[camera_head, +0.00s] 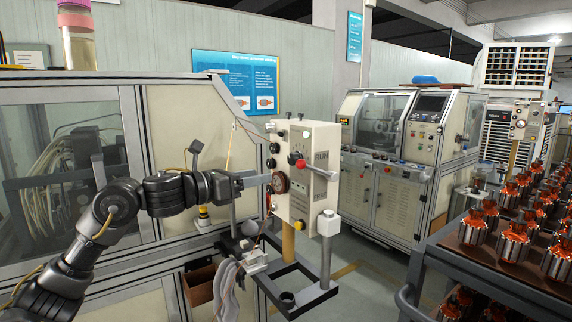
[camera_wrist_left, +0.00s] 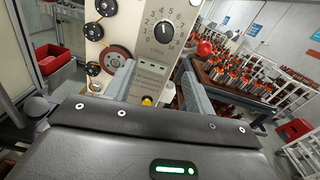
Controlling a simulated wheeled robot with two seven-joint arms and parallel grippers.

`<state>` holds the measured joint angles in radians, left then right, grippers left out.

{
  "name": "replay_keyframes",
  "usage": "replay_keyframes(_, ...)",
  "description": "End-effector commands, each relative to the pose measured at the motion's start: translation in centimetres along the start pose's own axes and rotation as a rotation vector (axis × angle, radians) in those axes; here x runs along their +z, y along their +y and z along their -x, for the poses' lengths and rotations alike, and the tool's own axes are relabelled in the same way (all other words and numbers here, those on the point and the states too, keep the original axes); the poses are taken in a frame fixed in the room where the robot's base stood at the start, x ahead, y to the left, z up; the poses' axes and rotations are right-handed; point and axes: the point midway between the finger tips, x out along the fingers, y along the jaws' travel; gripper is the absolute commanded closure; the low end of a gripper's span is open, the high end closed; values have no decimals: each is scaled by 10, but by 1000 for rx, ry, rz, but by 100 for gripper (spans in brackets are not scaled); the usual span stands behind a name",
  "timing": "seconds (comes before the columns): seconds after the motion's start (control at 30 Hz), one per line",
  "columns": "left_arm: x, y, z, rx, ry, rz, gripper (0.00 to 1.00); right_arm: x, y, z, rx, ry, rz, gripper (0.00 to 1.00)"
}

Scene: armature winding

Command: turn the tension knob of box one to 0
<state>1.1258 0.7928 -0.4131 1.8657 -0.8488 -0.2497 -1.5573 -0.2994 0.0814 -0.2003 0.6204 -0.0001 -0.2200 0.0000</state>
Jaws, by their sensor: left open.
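The tension box (camera_head: 297,205), a pale upright box marked RUN, stands on a post right of centre in the head view. Its front fills the top of the left wrist view (camera_wrist_left: 125,40). The black tension knob (camera_wrist_left: 164,32) sits inside a ring of printed numbers there; its exact setting is too small to read. In the head view I cannot make the knob out. My left gripper (camera_head: 258,181) reaches the box's left side. Its open fingers (camera_wrist_left: 158,85) are spread below the knob and apart from it, with nothing seen between them.
A red ball-ended lever (camera_head: 300,163) sticks out from the box, also in the wrist view (camera_wrist_left: 205,47). Dark round wheels (camera_wrist_left: 116,59) line the box's left part. A dark stand frame (camera_head: 315,292) lies below. A rack of copper-wound armatures (camera_head: 478,228) stands right.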

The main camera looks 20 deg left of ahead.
Motion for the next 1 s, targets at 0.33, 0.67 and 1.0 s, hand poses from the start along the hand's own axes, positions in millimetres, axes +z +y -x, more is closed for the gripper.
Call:
replay_keyframes(0.33, 24, 0, 7, -20, 2, -103, 46, 0, 0, 2, 0, 0, 0, 64)
replay_keyframes(0.67, 28, -2, -44, -21, 0, -97, 46, -2, 0, 28, -1, 0, -1, 64)
replay_keyframes(1.0, 26, -2, -92, -19, 0, -98, 46, -4, 0, 48, -1, 0, -1, 64)
